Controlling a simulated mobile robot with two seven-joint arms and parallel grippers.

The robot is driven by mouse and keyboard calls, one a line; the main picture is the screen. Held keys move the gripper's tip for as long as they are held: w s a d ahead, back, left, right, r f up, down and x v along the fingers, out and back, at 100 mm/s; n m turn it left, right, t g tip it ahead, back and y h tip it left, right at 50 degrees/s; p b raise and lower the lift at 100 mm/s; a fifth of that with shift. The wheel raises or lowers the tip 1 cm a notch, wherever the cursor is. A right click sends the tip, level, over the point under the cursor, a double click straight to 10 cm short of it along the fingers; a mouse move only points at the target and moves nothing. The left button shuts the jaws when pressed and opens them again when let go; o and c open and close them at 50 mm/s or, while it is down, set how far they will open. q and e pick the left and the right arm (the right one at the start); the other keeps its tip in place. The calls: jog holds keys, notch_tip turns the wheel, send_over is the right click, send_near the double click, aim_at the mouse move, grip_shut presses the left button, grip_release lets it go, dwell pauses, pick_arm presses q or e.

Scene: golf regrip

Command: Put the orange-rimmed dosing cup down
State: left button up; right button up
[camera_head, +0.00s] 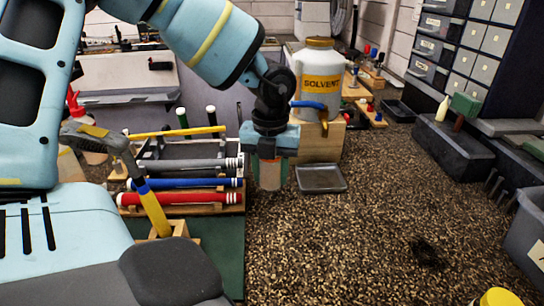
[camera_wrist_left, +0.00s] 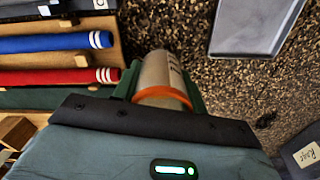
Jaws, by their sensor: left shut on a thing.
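My left gripper (camera_head: 270,175) is shut on the orange-rimmed dosing cup (camera_wrist_left: 163,82). The cup is pale and translucent with dark markings and an orange rim; in the head view only a small part of the cup (camera_head: 270,176) shows between the fingers. It is held beside the right ends of the racked grips. A shallow dark grey tray (camera_head: 321,179) lies just to the right of the gripper in the head view, and the tray (camera_wrist_left: 250,52) shows at the top right in the left wrist view. My right gripper is not in view.
Blue (camera_head: 190,183) and red (camera_head: 180,197) grips lie on a wooden rack at left. A solvent jug (camera_head: 319,80) stands on a wooden block (camera_head: 318,142) behind the tray. A hammer (camera_head: 150,205) stands at left. The speckled surface (camera_head: 350,235) in front is mostly clear.

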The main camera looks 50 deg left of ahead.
aim_at(272, 183)
pick_arm(q)
jog(key=shift+w+a, duration=0.1)
jog(key=shift+w, duration=0.1)
jog(key=shift+w+f+b, duration=0.2)
jog(key=shift+f+b, duration=0.2)
jog(key=shift+f, duration=1.4)
jog(key=shift+f, duration=0.2)
jog(key=o, duration=1)
notch_tip(272, 183, up, 12)
jog(key=shift+r, duration=0.2)
